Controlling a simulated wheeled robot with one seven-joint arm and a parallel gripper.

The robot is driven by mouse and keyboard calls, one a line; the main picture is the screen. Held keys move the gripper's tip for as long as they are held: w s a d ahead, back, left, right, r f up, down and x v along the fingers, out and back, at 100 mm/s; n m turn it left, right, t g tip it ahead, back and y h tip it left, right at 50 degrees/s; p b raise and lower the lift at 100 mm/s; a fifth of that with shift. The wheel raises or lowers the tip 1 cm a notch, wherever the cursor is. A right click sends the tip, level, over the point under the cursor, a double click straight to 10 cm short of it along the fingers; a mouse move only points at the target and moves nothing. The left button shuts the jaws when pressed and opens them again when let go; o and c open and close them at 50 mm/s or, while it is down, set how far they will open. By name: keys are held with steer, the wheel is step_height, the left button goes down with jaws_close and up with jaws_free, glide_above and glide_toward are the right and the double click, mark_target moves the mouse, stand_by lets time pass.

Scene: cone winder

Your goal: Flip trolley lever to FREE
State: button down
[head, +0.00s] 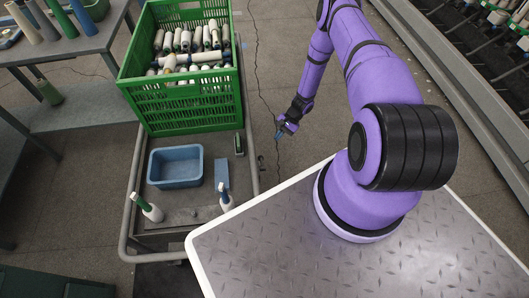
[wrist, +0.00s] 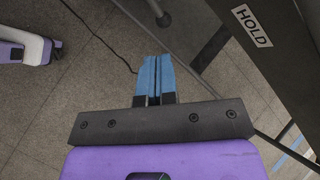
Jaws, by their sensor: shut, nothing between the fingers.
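The trolley (head: 132,190) stands left of my base in the head view, with a grey tube frame. In the wrist view a dark panel of it (wrist: 285,75) at the right carries a white label reading HOLD (wrist: 252,26). A short dark bar (wrist: 158,12) at the top edge, beyond my fingertips, may be the lever; I cannot tell its setting. No FREE label shows. My gripper (head: 280,134) is over the floor just right of the trolley's side rail. In the wrist view its blue fingers (wrist: 153,68) are together, empty and apart from the bar.
On the trolley are a green crate (head: 180,104) of yarn cones, a blue tub (head: 175,147) and two white bottles, one at the left (head: 152,211) and one at the right (head: 226,203). A table (head: 70,45) stands at the upper left. Machine rows line the right. Floor between is clear.

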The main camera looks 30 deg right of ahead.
mark_target(262, 156)
steer(key=a+f+n+h, duration=0.1)
steer(key=a+f+n, duration=0.5)
steer(key=f, duration=0.3)
steer(key=shift+w+a+h, duration=0.35)
steer(key=shift+a+h, duration=0.05)
steer(key=shift+a, duration=0.05)
steer(key=shift+f, duration=0.1)
stand_by(0.5)
steer(key=s+a+f+g+y, duration=0.1)
steer(key=s+a+f+g, duration=0.1)
steer(key=s+f, duration=0.5)
steer(key=shift+s+a+m+g, duration=0.3)
steer(key=shift+s+a+m, duration=0.1)
steer(key=shift+a, duration=0.25)
stand_by(0.7)
steer(key=v, duration=1.1)
steer(key=shift+f, duration=0.1)
